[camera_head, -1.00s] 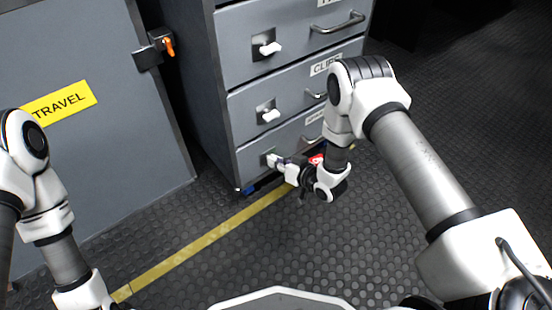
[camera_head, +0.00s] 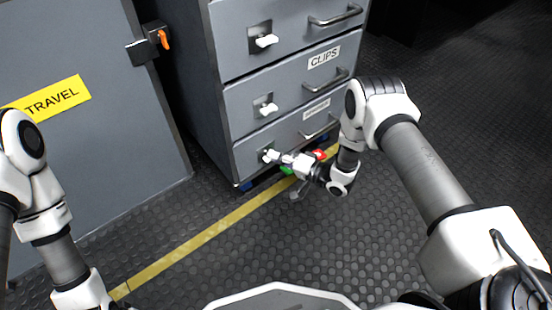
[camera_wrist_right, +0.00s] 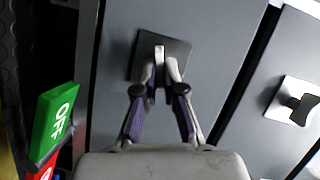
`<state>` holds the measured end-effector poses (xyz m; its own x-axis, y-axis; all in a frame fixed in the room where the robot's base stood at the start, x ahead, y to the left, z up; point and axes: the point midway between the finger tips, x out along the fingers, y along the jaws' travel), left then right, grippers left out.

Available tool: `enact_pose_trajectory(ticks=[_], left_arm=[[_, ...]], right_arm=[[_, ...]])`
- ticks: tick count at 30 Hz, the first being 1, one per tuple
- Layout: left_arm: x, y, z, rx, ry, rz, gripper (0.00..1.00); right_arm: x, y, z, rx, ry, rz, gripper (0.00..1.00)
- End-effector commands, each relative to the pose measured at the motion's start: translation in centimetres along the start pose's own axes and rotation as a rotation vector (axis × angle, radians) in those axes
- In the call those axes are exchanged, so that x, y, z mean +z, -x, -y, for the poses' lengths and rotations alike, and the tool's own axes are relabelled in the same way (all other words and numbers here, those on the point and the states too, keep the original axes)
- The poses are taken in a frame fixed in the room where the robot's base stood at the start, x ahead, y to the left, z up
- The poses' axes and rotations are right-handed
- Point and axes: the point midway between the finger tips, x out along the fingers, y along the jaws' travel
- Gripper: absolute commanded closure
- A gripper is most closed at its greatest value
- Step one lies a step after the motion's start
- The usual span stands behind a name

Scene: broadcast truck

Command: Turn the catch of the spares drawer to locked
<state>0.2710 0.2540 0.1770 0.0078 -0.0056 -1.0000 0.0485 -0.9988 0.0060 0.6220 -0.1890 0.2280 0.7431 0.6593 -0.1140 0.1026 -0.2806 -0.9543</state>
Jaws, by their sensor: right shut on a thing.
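The spares drawer (camera_head: 248,158) appears to be the bottom one of the grey cabinet; its small label is too blurred to read. It is shut flush. Its catch (camera_head: 267,156) sits on a dark square plate at the drawer's left. In the right wrist view the catch (camera_wrist_right: 159,52) stands up from its plate between my fingertips. My right gripper (camera_head: 275,157) is shut on the catch and also shows in the right wrist view (camera_wrist_right: 158,78). The fingertips hide part of the catch. My left arm is at the lower left, its gripper out of view.
The middle drawer, labelled CLIPS (camera_head: 324,57), has its own catch (camera_head: 268,108) and handle. A green piece marked OFF (camera_wrist_right: 53,118) lies close to my right gripper. A grey TRAVEL door (camera_head: 110,120) stands at the left.

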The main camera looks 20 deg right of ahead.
Motion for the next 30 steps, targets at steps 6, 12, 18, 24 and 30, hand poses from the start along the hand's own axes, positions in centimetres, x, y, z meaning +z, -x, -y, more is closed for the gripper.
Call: enact_pose_trajectory(ticks=[6, 12, 18, 24, 30], left_arm=[[-0.1, -1.2, 0.0, 0.0, 0.002, -0.002, 0.6], [-0.1, -1.7, 0.1, 0.0, 0.004, -0.003, 0.6], [-0.1, -1.9, 0.1, 0.0, 0.004, -0.003, 0.6], [-0.1, -1.9, 0.1, 0.0, 0.004, -0.003, 0.6], [-0.1, -1.9, 0.1, 0.0, 0.004, -0.003, 0.6]], right_arm=[[-0.2, -0.4, -0.1, -0.069, -0.143, -0.002, 1.0], [-0.2, -0.4, -0.1, -0.107, -0.234, -0.002, 1.0], [-0.2, -0.4, 0.0, -0.125, -0.277, -0.002, 1.0], [-0.2, -0.5, 0.1, -0.13, -0.288, -0.002, 1.0], [-0.2, -0.5, 0.1, -0.13, -0.288, -0.002, 1.0]])
